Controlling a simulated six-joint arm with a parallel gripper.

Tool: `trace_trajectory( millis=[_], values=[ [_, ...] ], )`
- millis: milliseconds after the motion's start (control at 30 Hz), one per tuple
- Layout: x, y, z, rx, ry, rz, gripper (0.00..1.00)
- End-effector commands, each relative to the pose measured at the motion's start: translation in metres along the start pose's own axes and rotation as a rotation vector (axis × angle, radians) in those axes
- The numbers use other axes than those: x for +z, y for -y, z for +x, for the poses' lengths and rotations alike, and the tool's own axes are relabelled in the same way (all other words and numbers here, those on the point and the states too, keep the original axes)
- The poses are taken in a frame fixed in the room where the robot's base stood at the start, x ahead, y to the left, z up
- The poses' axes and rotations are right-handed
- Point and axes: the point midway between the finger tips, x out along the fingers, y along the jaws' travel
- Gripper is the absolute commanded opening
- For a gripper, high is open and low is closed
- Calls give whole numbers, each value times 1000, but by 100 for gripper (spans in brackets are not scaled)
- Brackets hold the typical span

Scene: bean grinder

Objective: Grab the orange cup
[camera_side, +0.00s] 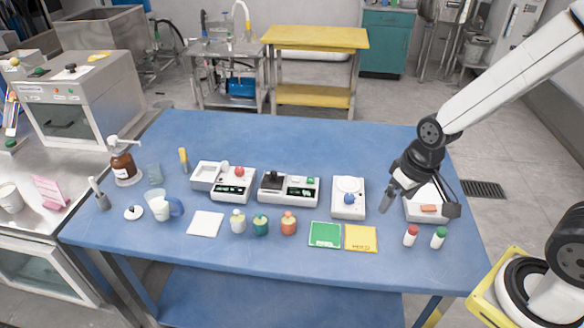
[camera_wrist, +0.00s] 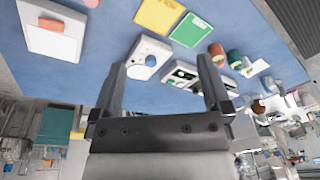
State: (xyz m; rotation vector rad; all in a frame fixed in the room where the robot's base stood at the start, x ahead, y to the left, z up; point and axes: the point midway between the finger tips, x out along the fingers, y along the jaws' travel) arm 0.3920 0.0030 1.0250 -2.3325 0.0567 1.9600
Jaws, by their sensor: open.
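The orange cup (camera_side: 288,223) stands on the blue table near its front edge. It is the rightmost in a row with a green cup (camera_side: 260,225) and a pale cup (camera_side: 238,222). My gripper (camera_side: 420,204) is open and empty over the right part of the table, well to the right of the orange cup, in front of a white box with an orange patch (camera_side: 425,213). In the wrist view, the orange cup (camera_wrist: 216,50) shows small, beyond the right finger of my gripper (camera_wrist: 162,63), beside the green cup (camera_wrist: 234,58).
Green (camera_side: 325,234) and yellow (camera_side: 360,238) packets lie between the orange cup and my gripper. Two small bottles (camera_side: 410,235) stand at front right. A white square (camera_side: 206,223) lies left of the cups.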

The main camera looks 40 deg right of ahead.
Motion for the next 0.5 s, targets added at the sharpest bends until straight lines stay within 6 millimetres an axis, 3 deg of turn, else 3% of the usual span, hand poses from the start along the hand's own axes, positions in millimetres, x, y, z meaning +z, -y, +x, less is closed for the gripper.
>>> trace_trajectory(
  millis=[500],
  values=[
    [-2,39,53,-231,369,629,98]
  ],
)
